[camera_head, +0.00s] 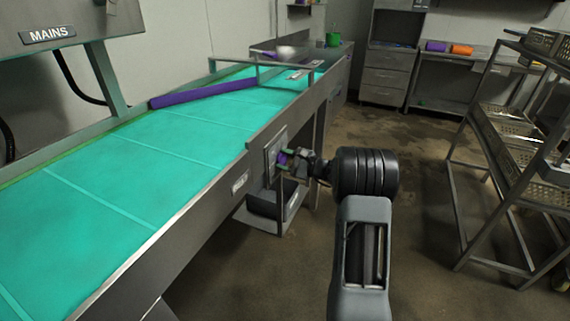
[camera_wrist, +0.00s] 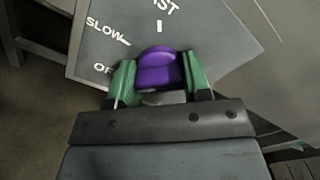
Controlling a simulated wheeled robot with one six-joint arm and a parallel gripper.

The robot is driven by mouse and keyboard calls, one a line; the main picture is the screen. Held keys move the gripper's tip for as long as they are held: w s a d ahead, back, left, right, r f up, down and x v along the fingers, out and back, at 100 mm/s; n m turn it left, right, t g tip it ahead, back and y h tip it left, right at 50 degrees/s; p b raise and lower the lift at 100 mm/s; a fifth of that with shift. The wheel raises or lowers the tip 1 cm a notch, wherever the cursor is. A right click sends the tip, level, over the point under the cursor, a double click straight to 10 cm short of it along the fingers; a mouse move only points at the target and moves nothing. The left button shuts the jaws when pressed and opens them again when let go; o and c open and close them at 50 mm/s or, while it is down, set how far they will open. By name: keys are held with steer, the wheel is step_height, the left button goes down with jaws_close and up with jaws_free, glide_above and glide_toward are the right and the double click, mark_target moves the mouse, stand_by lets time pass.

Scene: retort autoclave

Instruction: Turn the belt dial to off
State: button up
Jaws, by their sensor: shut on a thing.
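The belt dial is a purple knob (camera_wrist: 160,72) on a grey plate (camera_wrist: 88,55) with white lettering. In the head view my gripper (camera_head: 292,162) reaches the plate (camera_head: 272,158) on the conveyor's side; the purple knob (camera_head: 283,158) is mostly hidden there. The knob's pointer is not clear.
The conveyor with a turquoise belt (camera_head: 120,165) runs along the left, with a purple bar (camera_head: 203,94) across it. A dark box (camera_head: 268,205) sits below the plate. A metal rack (camera_head: 480,165) with trays stands at right. The floor (camera_head: 425,190) between is clear.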

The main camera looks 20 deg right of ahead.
stand_by(0.4)
steer(key=o, duration=0.9)
steer(key=v, duration=1.3)
steer(key=shift+s+d, duration=0.25)
steer(key=shift+d, duration=0.05)
